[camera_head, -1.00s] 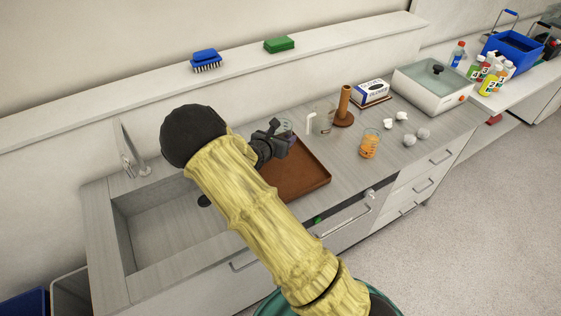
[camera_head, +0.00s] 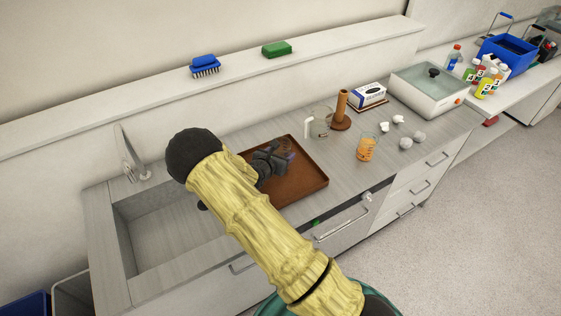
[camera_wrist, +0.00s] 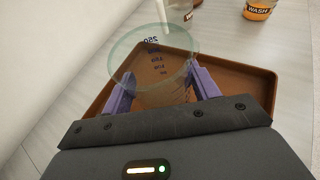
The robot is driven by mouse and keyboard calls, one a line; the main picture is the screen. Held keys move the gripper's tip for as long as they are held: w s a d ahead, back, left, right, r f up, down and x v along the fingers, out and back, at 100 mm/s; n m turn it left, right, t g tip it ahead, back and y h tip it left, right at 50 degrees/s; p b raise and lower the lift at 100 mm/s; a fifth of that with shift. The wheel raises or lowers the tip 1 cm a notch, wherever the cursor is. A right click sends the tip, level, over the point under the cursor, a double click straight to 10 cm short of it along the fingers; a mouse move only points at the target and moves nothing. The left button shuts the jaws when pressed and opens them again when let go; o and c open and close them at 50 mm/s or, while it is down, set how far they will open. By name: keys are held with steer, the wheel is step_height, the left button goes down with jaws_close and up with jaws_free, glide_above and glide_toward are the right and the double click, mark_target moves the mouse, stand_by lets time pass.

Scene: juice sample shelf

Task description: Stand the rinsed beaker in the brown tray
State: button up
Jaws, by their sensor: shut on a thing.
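My gripper (camera_head: 283,160) is over the brown tray (camera_head: 307,184) on the counter, right of the sink. In the wrist view the purple fingers of my gripper (camera_wrist: 160,88) are shut on a clear glass beaker (camera_wrist: 154,58) with dark volume marks and a "250" at the top. The beaker looks upright, its rim towards the camera. Its base shows against the floor of the tray (camera_wrist: 250,88); I cannot tell whether it touches. In the head view the beaker is mostly hidden by my gripper.
The sink (camera_head: 160,235) is left.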

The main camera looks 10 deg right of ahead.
steer(key=shift+f+p, duration=0.65)
steer(key=shift+f, duration=1.4)
steer(key=shift+f, duration=0.1)
steer(key=shift+f, duration=0.1)
steer(key=o, duration=1.2)
